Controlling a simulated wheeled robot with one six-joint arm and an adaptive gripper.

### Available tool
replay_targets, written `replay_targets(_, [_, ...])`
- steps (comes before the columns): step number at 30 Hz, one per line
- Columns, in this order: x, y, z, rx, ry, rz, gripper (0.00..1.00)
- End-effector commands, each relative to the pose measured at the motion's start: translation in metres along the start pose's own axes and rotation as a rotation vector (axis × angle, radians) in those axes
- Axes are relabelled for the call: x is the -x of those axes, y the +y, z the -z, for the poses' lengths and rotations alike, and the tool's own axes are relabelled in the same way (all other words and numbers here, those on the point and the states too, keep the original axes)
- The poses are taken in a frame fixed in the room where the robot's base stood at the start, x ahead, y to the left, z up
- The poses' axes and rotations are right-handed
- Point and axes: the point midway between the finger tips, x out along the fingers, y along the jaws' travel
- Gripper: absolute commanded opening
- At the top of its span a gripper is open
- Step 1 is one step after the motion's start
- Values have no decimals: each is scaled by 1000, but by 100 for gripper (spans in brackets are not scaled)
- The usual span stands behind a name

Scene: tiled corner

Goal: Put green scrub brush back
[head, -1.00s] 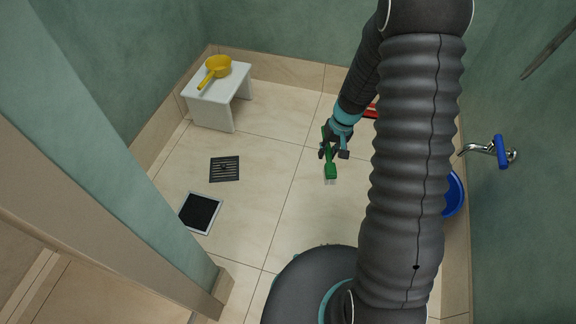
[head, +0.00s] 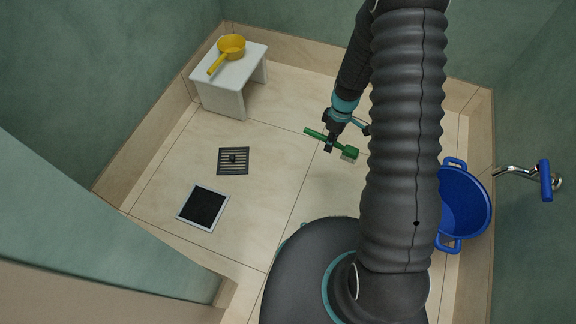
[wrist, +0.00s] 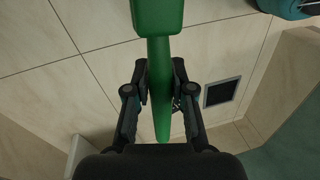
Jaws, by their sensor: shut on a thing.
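The green scrub brush (head: 316,134) is in the middle of the head view, its handle to the left and its head with pale bristles to the right. My gripper (head: 331,144) is shut on its handle and holds it over the tiled floor. In the wrist view the brush (wrist: 158,60) runs lengthwise between the two fingers of my gripper (wrist: 160,90), its head at the top edge of the picture. I see no holder or hook for the brush; part of the place is hidden behind my arm.
A white stool (head: 222,97) with a yellow dipper (head: 231,46) stands at the back left. A floor drain (head: 233,161) and a dark square panel with a pale frame (head: 181,205) lie left of centre. A blue tub (head: 466,205) is at the right, near the wall tap (head: 521,172).

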Motion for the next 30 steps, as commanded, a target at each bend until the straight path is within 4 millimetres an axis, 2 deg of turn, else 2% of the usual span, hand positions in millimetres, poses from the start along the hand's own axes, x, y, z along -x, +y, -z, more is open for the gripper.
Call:
replay_targets(1, [-15,-3,3,131,-26,6,0])
replay_targets(12, [-105,-22,21,1299,-237,47,0])
replay_targets(15, [-119,-26,24,1504,-276,55,0])
replay_targets(18, [-127,-28,26,1617,-297,59,0])
replay_targets(23, [-135,-29,34,1684,-311,61,0])
replay_targets(30, [-164,-33,74,1686,-311,60,0])
